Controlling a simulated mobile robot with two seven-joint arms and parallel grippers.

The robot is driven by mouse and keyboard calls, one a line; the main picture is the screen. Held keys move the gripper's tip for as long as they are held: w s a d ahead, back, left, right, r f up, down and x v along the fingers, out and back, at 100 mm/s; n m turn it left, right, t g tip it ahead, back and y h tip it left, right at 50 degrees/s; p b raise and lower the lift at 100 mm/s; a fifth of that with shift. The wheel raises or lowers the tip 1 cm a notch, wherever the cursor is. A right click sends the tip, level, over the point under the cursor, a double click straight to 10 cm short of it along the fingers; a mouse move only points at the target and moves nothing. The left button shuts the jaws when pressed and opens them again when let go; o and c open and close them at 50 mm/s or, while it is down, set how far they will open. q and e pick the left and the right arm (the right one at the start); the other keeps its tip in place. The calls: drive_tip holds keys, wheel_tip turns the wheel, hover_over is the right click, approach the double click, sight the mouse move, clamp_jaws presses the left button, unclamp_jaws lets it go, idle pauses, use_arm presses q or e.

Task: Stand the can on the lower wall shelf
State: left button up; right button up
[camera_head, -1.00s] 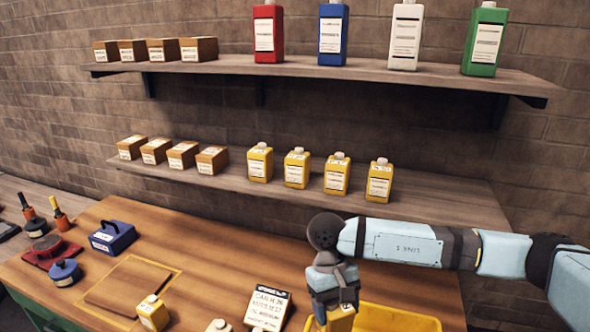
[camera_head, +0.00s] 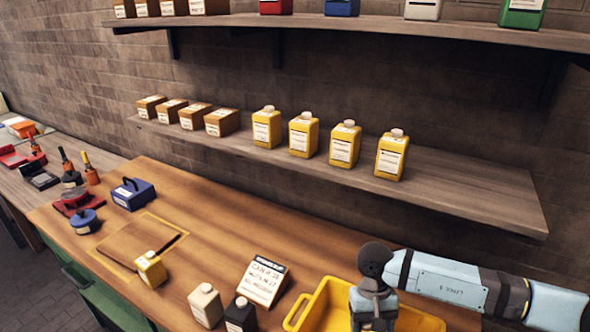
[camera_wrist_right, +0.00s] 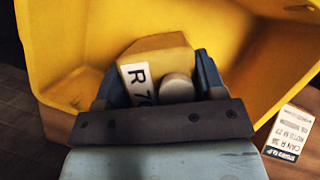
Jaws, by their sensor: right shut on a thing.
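My right gripper (camera_head: 373,312) is at the yellow bin near the front right of the bench. In the wrist view its two fingers are shut on a yellow can (camera_wrist_right: 160,46) with a pale cap and a white label starting with R. In the head view the held can is hidden behind the gripper or below the frame. The lower wall shelf (camera_head: 470,195) holds several boxes (camera_head: 222,122) on its left half and a row of yellow cans (camera_head: 391,156) up to its middle. My left gripper is not in view.
The right part of the lower shelf is bare. The yellow bin (camera_head: 311,304) surrounds the gripper area. A printed card (camera_head: 264,281), a white can (camera_head: 205,305), a black can (camera_head: 240,315) and another yellow can (camera_head: 150,269) stand on the bench. The upper shelf (camera_head: 450,32) overhangs.

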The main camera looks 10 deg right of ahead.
drive_tip(key=w+d+r+m+t+y+b, duration=0.25)
drive_tip(key=r+m, duration=0.45)
drive_tip(key=r, duration=0.4)
drive_tip(key=w+d+r+m+t+y+b, duration=0.1)
drive_tip(key=d+r+m+b, duration=0.15)
drive_tip(key=r+m, duration=0.55)
drive_tip(key=s+d+r+m+t+b, duration=0.1)
drive_tip(key=s+d+r+m+t, duration=0.25)
drive_tip(key=r, duration=0.55)
drive_tip(key=s+d+r+m+t+b, duration=0.1)
drive_tip(key=s+d+r+m, duration=0.1)
drive_tip(key=s+r+m, duration=0.35)
drive_tip(key=shift+h, duration=0.35)
drive_tip(key=shift+w+d+f+p, duration=0.1)
drive_tip(key=shift+w+d+p, duration=0.45)
drive_tip(key=shift+w+d, duration=1.7)
drive_tip(key=shift+w+d+f+p, duration=0.1)
drive_tip(key=shift+w+d+p, duration=0.5)
drive_tip(key=shift+w+d, duration=1.6)
drive_tip(key=shift+w+d+f+p, duration=0.1)
drive_tip(key=shift+w+d+p, duration=0.45)
drive_tip(key=shift+w+d, duration=1.7)
drive_tip(key=shift+w+a, duration=0.75)
drive_tip(key=shift+a, duration=0.1)
